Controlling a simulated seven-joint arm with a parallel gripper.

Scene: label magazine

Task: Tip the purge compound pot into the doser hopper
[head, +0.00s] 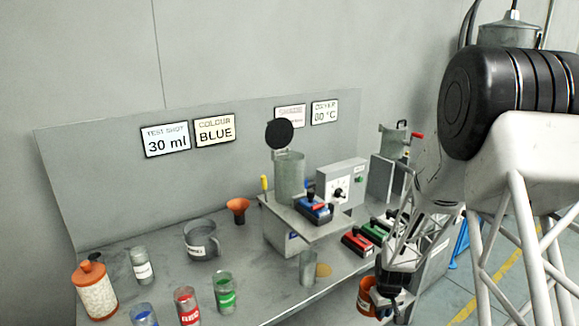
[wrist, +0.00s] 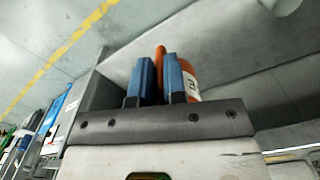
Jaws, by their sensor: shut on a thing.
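My gripper (head: 384,290) is low at the right front of the bench in the head view. It is shut on the handle of an orange pot (head: 366,296), which I take as the purge compound pot. In the wrist view, the blue fingers (wrist: 160,78) stand on either side of the orange handle, and the pot body (wrist: 190,76) with its white label is just right of them. The pot's contents are hidden. The doser hopper (head: 289,178) is a grey cylinder, its round dark lid (head: 279,134) raised open. My gripper is right of it and lower.
A control box (head: 340,184) and coloured blocks (head: 358,242) lie between hopper and gripper. A metal cup (head: 308,268) stands before the doser. A grey mug (head: 201,240), orange funnel (head: 238,206), pellet jar (head: 96,292) and several labelled cups are at left.

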